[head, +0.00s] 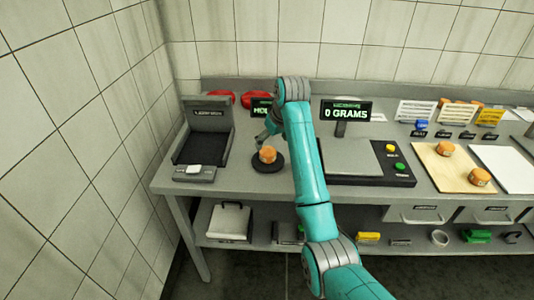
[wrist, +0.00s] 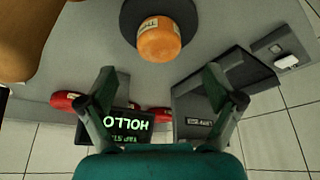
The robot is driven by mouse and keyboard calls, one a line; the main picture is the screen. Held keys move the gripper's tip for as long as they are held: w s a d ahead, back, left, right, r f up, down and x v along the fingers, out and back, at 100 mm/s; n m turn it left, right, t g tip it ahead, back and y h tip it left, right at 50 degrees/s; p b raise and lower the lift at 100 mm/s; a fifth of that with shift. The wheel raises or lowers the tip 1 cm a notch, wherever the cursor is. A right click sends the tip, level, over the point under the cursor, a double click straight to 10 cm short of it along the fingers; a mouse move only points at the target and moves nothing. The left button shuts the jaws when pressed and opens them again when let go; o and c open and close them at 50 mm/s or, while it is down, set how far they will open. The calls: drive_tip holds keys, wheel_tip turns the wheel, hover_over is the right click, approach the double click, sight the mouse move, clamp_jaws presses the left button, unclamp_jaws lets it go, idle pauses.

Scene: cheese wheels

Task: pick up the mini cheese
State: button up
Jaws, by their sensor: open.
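A small orange cheese wheel (head: 267,154) with a label sits on a dark round pad (head: 281,166) on the grey counter, left of my arm. It also shows at the top middle of the wrist view (wrist: 158,42), on the same dark pad (wrist: 128,27). My gripper (wrist: 158,72) is open and empty, its two fingers spread wide. The cheese lies beyond the fingertips, roughly centred between them and apart from them. In the head view my gripper (head: 268,134) is small and partly hidden by my arm, just behind the cheese.
A dark tray device (head: 205,140) stands left, a "0 GRAMS" display (head: 346,111) and a scale plate (head: 350,158) right. Two more cheeses (head: 445,149) sit on a wooden board (head: 430,165). Red objects (head: 221,97) lie behind. A brown-orange shape (wrist: 28,35) is unclear.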

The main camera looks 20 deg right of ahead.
sight(268, 151)
drive_tip(key=shift+x, duration=3.9)
drive_tip(key=shift+w, duration=0.1)
drive_tip(key=shift+c, duration=0.2)
drive_tip(key=c, duration=1.2)
